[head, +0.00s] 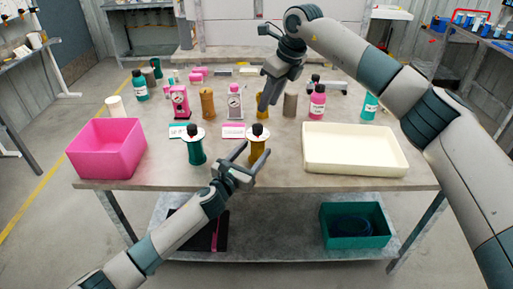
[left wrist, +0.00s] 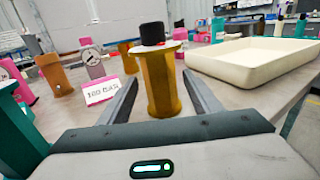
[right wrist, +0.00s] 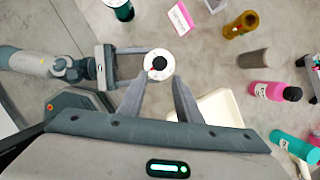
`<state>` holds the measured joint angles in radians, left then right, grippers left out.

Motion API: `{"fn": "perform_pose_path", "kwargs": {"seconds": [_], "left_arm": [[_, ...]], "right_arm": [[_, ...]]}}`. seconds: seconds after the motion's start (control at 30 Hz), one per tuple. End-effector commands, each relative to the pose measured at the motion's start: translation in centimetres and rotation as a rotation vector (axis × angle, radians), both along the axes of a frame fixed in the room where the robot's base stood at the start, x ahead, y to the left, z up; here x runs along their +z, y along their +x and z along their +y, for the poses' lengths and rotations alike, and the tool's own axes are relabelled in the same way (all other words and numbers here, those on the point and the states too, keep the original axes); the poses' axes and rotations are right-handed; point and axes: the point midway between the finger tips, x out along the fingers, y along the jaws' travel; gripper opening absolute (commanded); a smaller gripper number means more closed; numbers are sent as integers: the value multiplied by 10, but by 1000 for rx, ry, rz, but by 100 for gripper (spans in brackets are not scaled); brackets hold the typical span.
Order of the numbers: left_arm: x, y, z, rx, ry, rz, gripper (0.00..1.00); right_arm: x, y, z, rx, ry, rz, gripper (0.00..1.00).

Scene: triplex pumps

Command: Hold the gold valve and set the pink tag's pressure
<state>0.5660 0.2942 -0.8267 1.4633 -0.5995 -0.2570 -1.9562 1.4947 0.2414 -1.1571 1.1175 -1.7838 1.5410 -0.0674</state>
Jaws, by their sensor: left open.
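The gold valve (head: 258,150) stands upright near the table's front edge, with a white dial and black knob on top. In the left wrist view the gold valve (left wrist: 158,85) stands between the spread fingers of my left gripper (left wrist: 160,95), which is open with gaps beside it. My left gripper (head: 245,160) reaches in from the front. My right gripper (head: 266,98) is above and behind the valve, pointing down, open and empty; its view shows the dial (right wrist: 159,66) just beyond the fingertips. The pink tag (head: 233,130) lies behind the valve; its lettering in the left wrist view (left wrist: 102,90) is blurred, ending in BAR.
A teal valve (head: 195,150) stands left of the gold one, near a teal tag (head: 177,131). A pink bin (head: 107,158) is at left, a cream tray (head: 355,165) at right. Gauges (head: 234,103), bottles (head: 317,103) and cylinders (head: 207,102) stand behind.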

Motion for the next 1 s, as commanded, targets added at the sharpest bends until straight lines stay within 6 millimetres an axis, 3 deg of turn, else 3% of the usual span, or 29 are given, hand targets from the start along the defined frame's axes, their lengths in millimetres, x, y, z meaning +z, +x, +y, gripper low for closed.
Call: {"fn": "perform_pose_path", "kwargs": {"seconds": [0.2,0.6,0.63,0.87,0.93,1.0], "left_arm": [[0,18,-9,1,-1,0,58],[0,22,-11,0,0,0,58],[0,22,-11,0,0,0,55],[0,22,-11,0,0,0,2],[0,21,-11,0,-1,0,2],[0,21,-11,0,0,0,2]], "right_arm": [[0,0,0,0,0,0,31],[0,0,0,0,0,0,31],[0,0,0,0,0,0,31],[0,0,0,0,0,0,31],[0,0,0,0,1,0,47],[-1,0,1,3,6,-1,47]]}}
